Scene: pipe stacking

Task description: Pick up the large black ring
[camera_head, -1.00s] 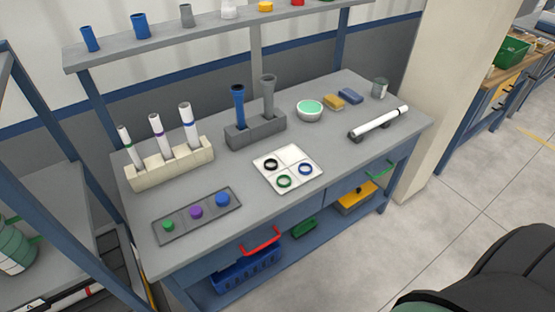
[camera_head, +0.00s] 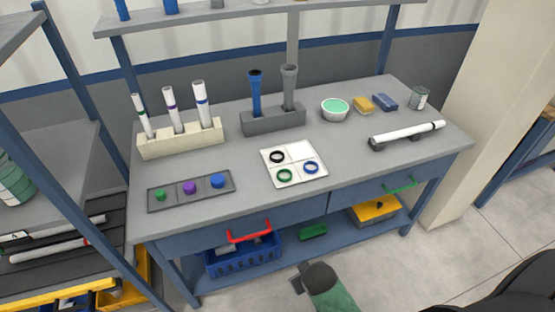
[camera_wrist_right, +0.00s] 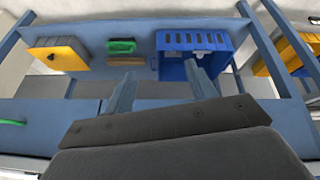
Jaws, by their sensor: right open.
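The black ring (camera_head: 277,157) lies flat in the back-left compartment of a white divided tray (camera_head: 321,171) on the workbench. A green ring (camera_head: 284,175) and a blue ring (camera_head: 311,168) lie in the front compartments, and the back-right one is empty. My right gripper (camera_wrist_right: 160,90) shows in the right wrist view with its fingers apart and nothing between them. It faces the bench's lower shelf, away from the ring. My left gripper is not in view.
A grey holder (camera_head: 273,120) with blue and grey pipes stands behind the tray. A beige rack (camera_head: 181,141) of white tubes stands left. A white pipe (camera_head: 407,132) rests on supports at right. A blue crate (camera_wrist_right: 191,66) sits below.

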